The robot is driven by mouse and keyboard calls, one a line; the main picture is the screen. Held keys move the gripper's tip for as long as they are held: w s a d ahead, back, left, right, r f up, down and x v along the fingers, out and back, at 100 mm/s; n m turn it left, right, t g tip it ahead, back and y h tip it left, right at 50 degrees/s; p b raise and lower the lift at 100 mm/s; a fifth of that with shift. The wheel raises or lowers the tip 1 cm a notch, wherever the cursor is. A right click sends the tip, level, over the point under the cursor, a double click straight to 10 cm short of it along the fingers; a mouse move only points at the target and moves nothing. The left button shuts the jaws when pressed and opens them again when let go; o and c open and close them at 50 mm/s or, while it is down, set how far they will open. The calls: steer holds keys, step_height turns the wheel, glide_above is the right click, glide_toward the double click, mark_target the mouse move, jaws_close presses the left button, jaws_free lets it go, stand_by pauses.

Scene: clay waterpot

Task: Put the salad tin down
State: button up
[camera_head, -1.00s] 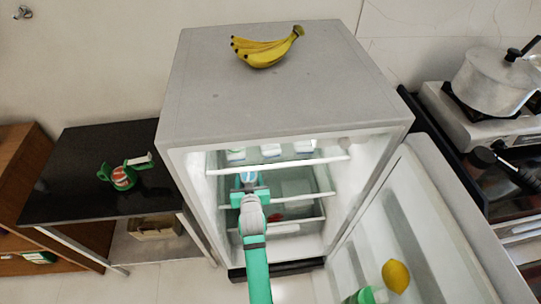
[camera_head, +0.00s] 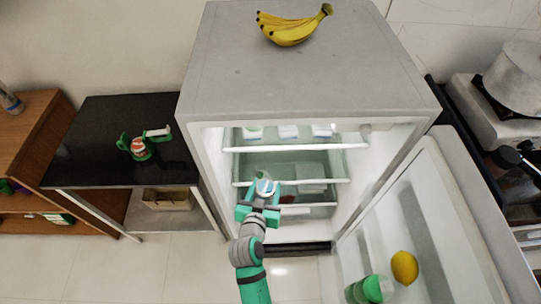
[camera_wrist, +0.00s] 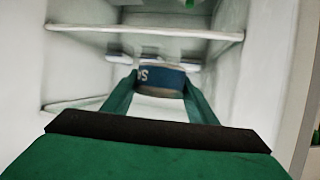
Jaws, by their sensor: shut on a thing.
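The salad tin (camera_head: 265,186) shows a pale blue-and-white top in the head view. In the wrist view the tin (camera_wrist: 158,78) has a dark blue band with partly visible white letters. My gripper (camera_head: 263,190) is shut on it, with one green finger on each side. My gripper also shows in the wrist view (camera_wrist: 157,85). It holds the tin in front of the lower part of the open fridge (camera_head: 310,75).
Fridge shelves (camera_head: 295,148) hold several small white items. The open fridge door (camera_head: 430,230) stands right, with a lemon (camera_head: 404,267) and a green-capped container (camera_head: 368,290). Bananas (camera_head: 292,28) lie on top. A black table (camera_head: 95,150) at left has free room around a green-and-red object (camera_head: 138,147).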

glide_above(265, 164)
step_height(265, 164, down, 2)
steer(key=shift+f, duration=0.1)
steer(key=shift+s+d+f, duration=0.1)
steer(key=shift+s+f, duration=0.1)
steer(key=shift+f, duration=0.45)
step_height(265, 164, down, 3)
steer(key=shift+w+f, duration=0.3)
steer(key=shift+w, duration=0.05)
steer(key=shift+s+a, duration=0.1)
steer(key=shift+a, duration=0.15)
steer(key=o, duration=1.2)
steer(key=shift+d, duration=0.2)
